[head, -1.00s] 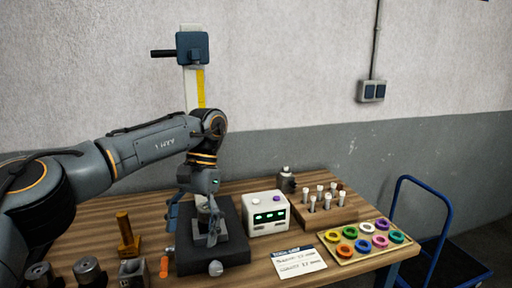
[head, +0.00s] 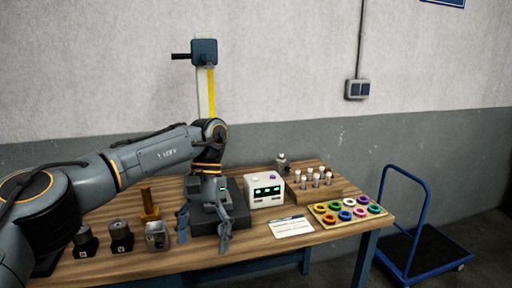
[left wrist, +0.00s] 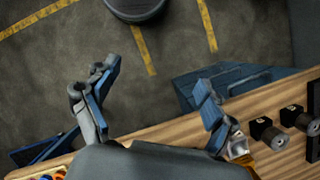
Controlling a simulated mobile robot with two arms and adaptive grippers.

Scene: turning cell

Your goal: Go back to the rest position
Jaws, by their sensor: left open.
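My left gripper (head: 204,232) is open and empty in the head view, its two fingers spread in front of the dark block (head: 238,207) near the table's front edge. In the left wrist view the fingers of my left gripper (left wrist: 147,100) stand wide apart with nothing between them. Floor shows behind them, and the wooden table (left wrist: 170,133) runs below. The gripper hides part of the dark block in the head view. My right gripper is not in view.
Several dark parts, a silver block (head: 157,237) and a brown stand (head: 149,206) stand left of the gripper. To its right are a white display box (head: 265,191), a peg rack (head: 318,195), a ring tray (head: 329,219) and a card (head: 291,227). A blue cart (head: 425,250) stands beyond.

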